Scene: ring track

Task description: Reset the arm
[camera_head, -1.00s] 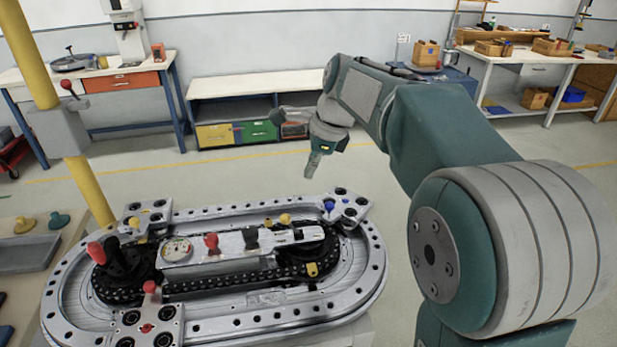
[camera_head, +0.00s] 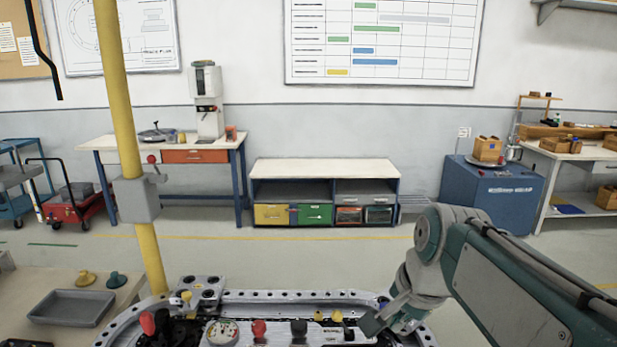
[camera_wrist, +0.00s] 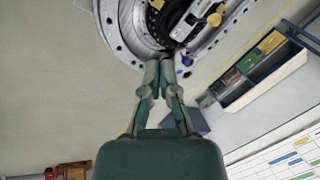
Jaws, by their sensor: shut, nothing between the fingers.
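My gripper (camera_wrist: 158,68) is shut and empty in the wrist view, its two fingertips together. Beyond the tips in that view is part of the metal ring track (camera_wrist: 122,35). In the head view my gripper (camera_head: 372,322) is at the right end of the ring track (camera_head: 290,297), in front of part of it. The frames do not show clearly whether it touches the track. Red, black and yellow knobs stand on the track's middle, among them a red knob (camera_head: 259,329) and a black knob (camera_head: 299,327). The track's near part is cut off by the frame.
A yellow post (camera_head: 127,110) with a grey box (camera_head: 137,200) rises at the track's left. A grey tray (camera_head: 72,308) lies on a surface at left. A low shelf (camera_head: 325,168) stands behind, with open floor before it. A blue cabinet (camera_head: 500,195) is at right.

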